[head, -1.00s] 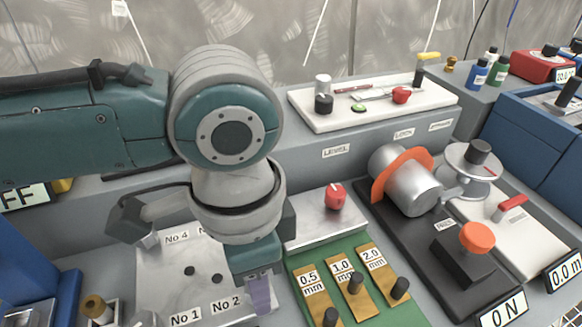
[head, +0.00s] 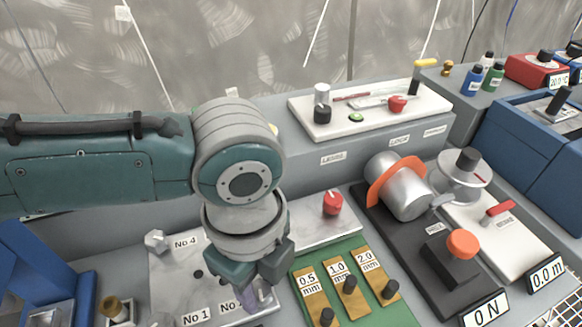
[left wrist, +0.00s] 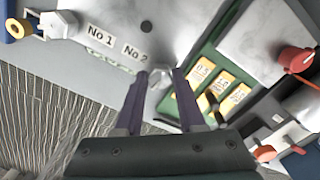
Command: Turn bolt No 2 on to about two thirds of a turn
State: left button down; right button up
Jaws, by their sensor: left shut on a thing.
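My left gripper (head: 255,297) points down at the No 2 corner of the grey bolt plate (head: 172,278). Its purple fingers are shut on bolt No 2 (left wrist: 160,76), a silvery head that shows between the fingertips in the left wrist view. In the head view the gripper hides this bolt and part of the No 2 label (head: 229,306). Bolt No 4 (head: 155,240) stands at the plate's back left. Bolt No 1 (left wrist: 58,25) shows beside its label in the left wrist view. My right gripper is not in view.
Right of the plate is a green mat (head: 388,312) with several brass gauge strips. Behind it is a red knob (head: 333,203) on a metal panel. A black fixture (head: 425,245) with an orange knob stands farther right. A brass-topped part (head: 113,310) stands at the left.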

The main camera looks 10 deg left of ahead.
aim_at(261, 290)
pick_arm(q)
jog(key=m, duration=0.4)
jog(key=shift+m, duration=0.3)
jog(key=m, duration=0.4)
jog(key=shift+m, duration=0.4)
jog(key=c, duration=0.5)
grip_release()
notch_tip(261, 290, up, 10)
jog(key=p, duration=0.1)
jog(key=shift+p, duration=0.3)
